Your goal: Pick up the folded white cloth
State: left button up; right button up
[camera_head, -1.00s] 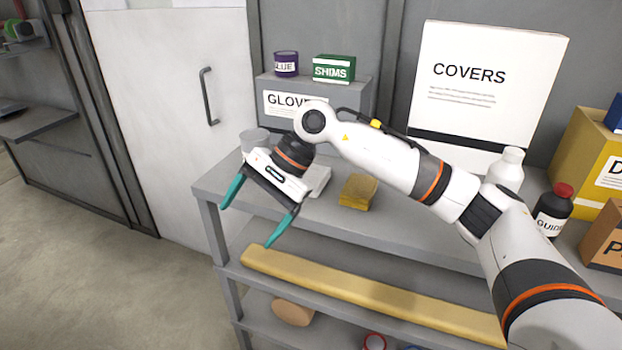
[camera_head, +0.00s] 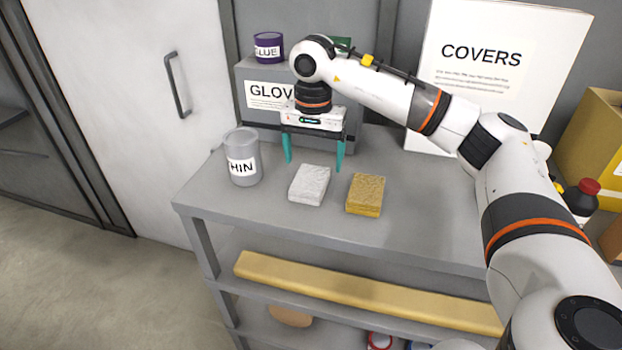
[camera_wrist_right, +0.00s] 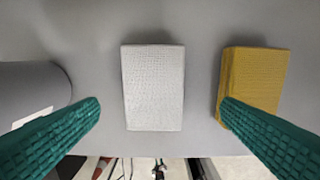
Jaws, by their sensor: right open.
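The folded white cloth (camera_head: 310,185) lies flat on the grey top shelf, between a grey can and a folded yellow cloth. In the right wrist view the white cloth (camera_wrist_right: 153,88) is near the middle, between the two green fingers and beyond their tips. My right gripper (camera_head: 314,168) is open and empty, with its fingers pointing down, above and seemingly a little behind the white cloth. The right wrist view also shows the right gripper (camera_wrist_right: 160,105) spread wider than the cloth. My left gripper is not in view.
The grey can (camera_head: 243,158) stands left of the white cloth. The yellow cloth (camera_head: 366,194) lies close on its right. A GLOVES box (camera_head: 262,92) with a purple GLUE tin (camera_head: 268,47) stands behind. A tall COVERS box (camera_head: 478,75) is at the back right. The shelf front (camera_head: 330,228) is clear.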

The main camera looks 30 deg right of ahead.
aim_at(310, 178)
jog(key=f+p, duration=0.1)
jog(key=f, duration=0.1)
jog(key=f+p, duration=0.1)
jog(key=shift+w+a+f, duration=0.15)
jog(key=shift+w+f, duration=0.25)
notch_tip(310, 178, down, 2)
jog(key=shift+p, duration=0.3)
jog(key=shift+f, duration=0.2)
jog(key=c, duration=1.1)
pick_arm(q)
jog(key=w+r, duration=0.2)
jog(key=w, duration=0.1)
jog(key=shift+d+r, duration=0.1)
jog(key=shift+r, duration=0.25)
pick_arm(e)
jog(key=shift+o, duration=0.2)
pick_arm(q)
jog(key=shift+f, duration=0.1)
pick_arm(e)
jog(key=shift+r, duration=0.1)
